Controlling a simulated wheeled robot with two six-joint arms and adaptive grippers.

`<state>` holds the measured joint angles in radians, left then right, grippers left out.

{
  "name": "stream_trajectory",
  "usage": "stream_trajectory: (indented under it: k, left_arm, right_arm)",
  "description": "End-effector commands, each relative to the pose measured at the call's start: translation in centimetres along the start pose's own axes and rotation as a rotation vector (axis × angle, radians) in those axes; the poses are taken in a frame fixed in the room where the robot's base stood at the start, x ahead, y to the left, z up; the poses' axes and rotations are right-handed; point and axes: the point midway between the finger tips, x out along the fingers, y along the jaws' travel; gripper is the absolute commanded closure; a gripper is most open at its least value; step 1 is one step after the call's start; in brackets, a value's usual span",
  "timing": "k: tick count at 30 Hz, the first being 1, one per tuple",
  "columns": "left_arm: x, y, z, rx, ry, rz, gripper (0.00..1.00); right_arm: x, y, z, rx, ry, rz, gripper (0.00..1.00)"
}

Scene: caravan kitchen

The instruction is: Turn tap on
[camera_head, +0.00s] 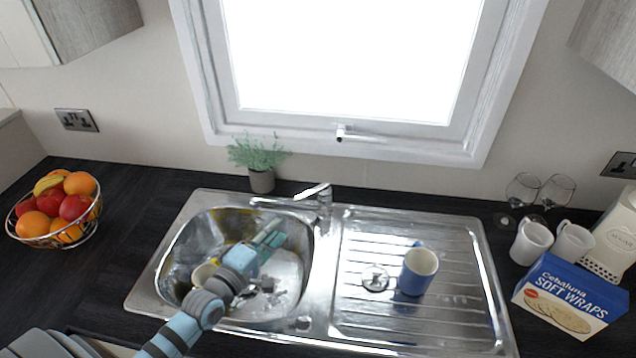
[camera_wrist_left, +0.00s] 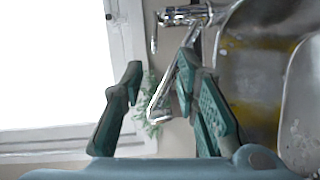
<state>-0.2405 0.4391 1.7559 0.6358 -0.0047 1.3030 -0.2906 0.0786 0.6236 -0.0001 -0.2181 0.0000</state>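The chrome tap (camera_head: 323,202) stands behind the sink, between the basin and the drainer. Its lever (camera_head: 312,190) is on top, and its spout (camera_head: 272,203) reaches left over the basin. My left gripper (camera_head: 271,236) is over the basin, in front of the spout. In the left wrist view, its teal fingers (camera_wrist_left: 160,80) are apart, with the spout (camera_wrist_left: 163,95) showing in the gap beyond them; contact cannot be told. The lever (camera_wrist_left: 154,36) shows past the fingertips in that view. No water stream is visible. My right gripper is out of view.
A blue mug (camera_head: 418,272) and a plug (camera_head: 375,279) are on the drainer (camera_head: 450,315). A plant (camera_head: 260,165) stands behind the sink. A fruit bowl (camera_head: 57,212) is left; glasses, white mugs and a wraps box (camera_head: 570,297) are right.

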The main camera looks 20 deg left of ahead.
Motion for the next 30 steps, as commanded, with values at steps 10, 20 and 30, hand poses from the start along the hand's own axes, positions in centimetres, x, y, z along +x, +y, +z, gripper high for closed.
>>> stream_trajectory:
  k: [10,20,30]
  left_arm:
    - [4.8,0.0,0.5,-0.031,-0.005,0.007,0.72]
    - [12.8,-0.2,0.6,-0.029,-0.007,0.004,0.72]
    - [15.1,0.1,0.6,-0.027,-0.007,0.001,0.72]
  right_arm:
    - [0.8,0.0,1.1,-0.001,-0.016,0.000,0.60]
    - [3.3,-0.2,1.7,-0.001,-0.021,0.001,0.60]
    - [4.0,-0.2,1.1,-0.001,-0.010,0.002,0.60]
